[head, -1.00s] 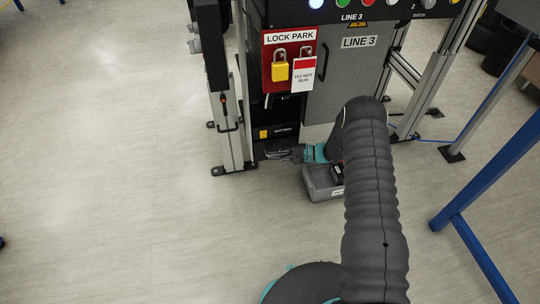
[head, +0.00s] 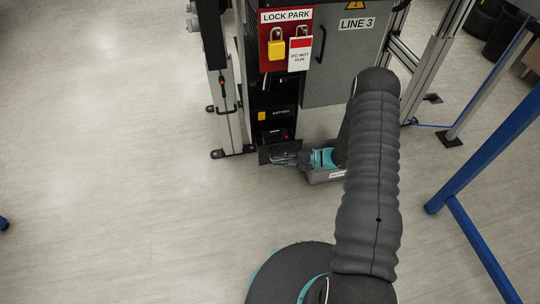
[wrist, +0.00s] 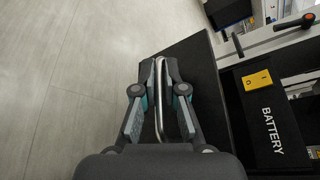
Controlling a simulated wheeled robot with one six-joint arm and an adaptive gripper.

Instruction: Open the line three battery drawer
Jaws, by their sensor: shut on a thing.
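The battery drawer (head: 266,153) sits low in the LINE 3 cabinet, and its dark front stands out from the cabinet. A black thing with a red mark (head: 276,134) shows in the gap behind the front. My gripper (head: 290,158) is at the drawer front. In the wrist view, my gripper (wrist: 160,95) is shut on the metal bar handle (wrist: 159,65) of the dark drawer front (wrist: 204,85). The BATTERY panel (wrist: 262,125) with its yellow switch is beside it, and also shows in the head view (head: 283,114). Most of the drawer's inside is hidden.
A metal post (head: 230,120) stands close left of the drawer. The lock park board (head: 285,50) with a yellow padlock hangs above. Floor at left is clear.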

